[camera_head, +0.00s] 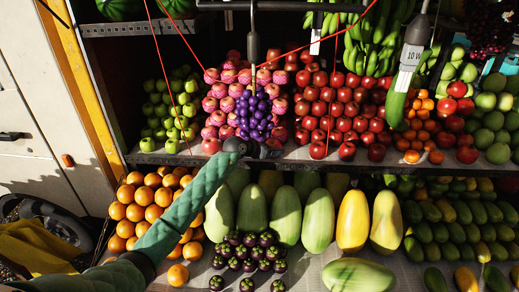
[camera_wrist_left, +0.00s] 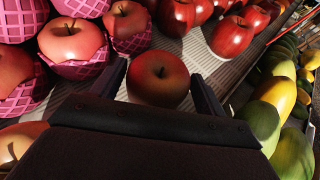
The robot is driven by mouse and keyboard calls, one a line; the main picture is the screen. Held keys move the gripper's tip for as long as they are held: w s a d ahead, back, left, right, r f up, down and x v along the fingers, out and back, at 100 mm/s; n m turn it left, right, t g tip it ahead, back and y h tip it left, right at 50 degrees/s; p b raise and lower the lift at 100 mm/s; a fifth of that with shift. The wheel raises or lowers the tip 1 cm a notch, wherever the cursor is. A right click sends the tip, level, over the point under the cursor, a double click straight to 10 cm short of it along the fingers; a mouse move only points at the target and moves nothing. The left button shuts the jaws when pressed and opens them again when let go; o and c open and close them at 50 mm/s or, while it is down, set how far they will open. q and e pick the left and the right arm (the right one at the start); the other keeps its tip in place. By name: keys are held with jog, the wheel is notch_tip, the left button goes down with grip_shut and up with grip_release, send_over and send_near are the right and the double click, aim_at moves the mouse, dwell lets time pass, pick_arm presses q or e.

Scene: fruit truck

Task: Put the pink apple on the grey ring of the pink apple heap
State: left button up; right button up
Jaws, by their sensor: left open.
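A single reddish apple (camera_wrist_left: 158,80) sits on the ribbed shelf between the two fingers of my left gripper (camera_wrist_left: 160,70). The fingers are open, one on each side of it; I cannot tell if they touch it. In the head view my left gripper (camera_head: 254,150) is at the shelf's front edge, below the purple fruit, and hides most of what is there. The pink apple heap (camera_head: 224,92), its fruit in pink nets, rises behind; netted apples (camera_wrist_left: 72,40) also show at the wrist view's upper left. I cannot make out a grey ring. My right gripper is not in view.
Red apples (camera_head: 342,100) are heaped to the right, green apples (camera_head: 172,105) to the left. A purple bunch (camera_head: 254,112) hangs in front of the pink heap. Long melons (camera_head: 318,222) lie below the shelf.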

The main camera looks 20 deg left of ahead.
pick_arm(q)
jog(key=b+v, duration=0.2)
jog(key=v, duration=0.6)
jog(key=shift+s+a+b, duration=0.1)
jog(key=shift+a+b, duration=0.05)
jog(key=shift+b, duration=0.15)
jog(key=shift+s+a+r, duration=0.25)
jog(key=shift+s+r, duration=0.1)
jog(key=shift+s, duration=0.2)
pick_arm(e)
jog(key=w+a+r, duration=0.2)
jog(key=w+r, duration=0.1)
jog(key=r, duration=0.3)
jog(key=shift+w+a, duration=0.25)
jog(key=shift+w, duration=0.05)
